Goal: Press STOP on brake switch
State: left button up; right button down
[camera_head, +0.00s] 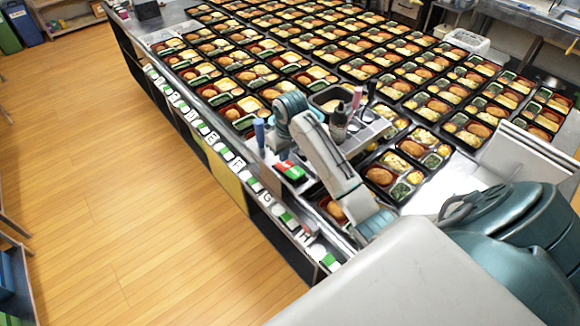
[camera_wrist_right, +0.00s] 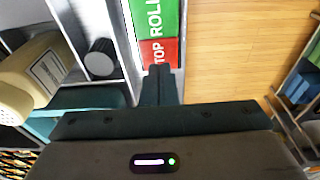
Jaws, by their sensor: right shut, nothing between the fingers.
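The brake switch (camera_head: 291,171) is a small rocker with a red part and a green part, set at the front edge of the counter. In the right wrist view its red STOP half (camera_wrist_right: 162,53) lies just beyond my fingertips, and the green ROLL half (camera_wrist_right: 154,16) is above it. My right gripper (camera_head: 281,155) points down at the switch, and its shut, empty fingers also show in the right wrist view (camera_wrist_right: 159,70). The tips overlap the lower edge of the red half; I cannot tell whether they touch it. My left gripper is not in view.
A caddy (camera_head: 365,133) with bottles and pens stands right beside my right arm. Many filled bento trays (camera_head: 295,62) cover the counter behind. A row of lettered labels (camera_head: 222,151) runs along the front edge. The wooden floor (camera_head: 130,190) at left is clear.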

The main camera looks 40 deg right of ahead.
aim_at(284, 164)
jog(key=shift+r, duration=2.95)
jog(key=shift+f, duration=0.1)
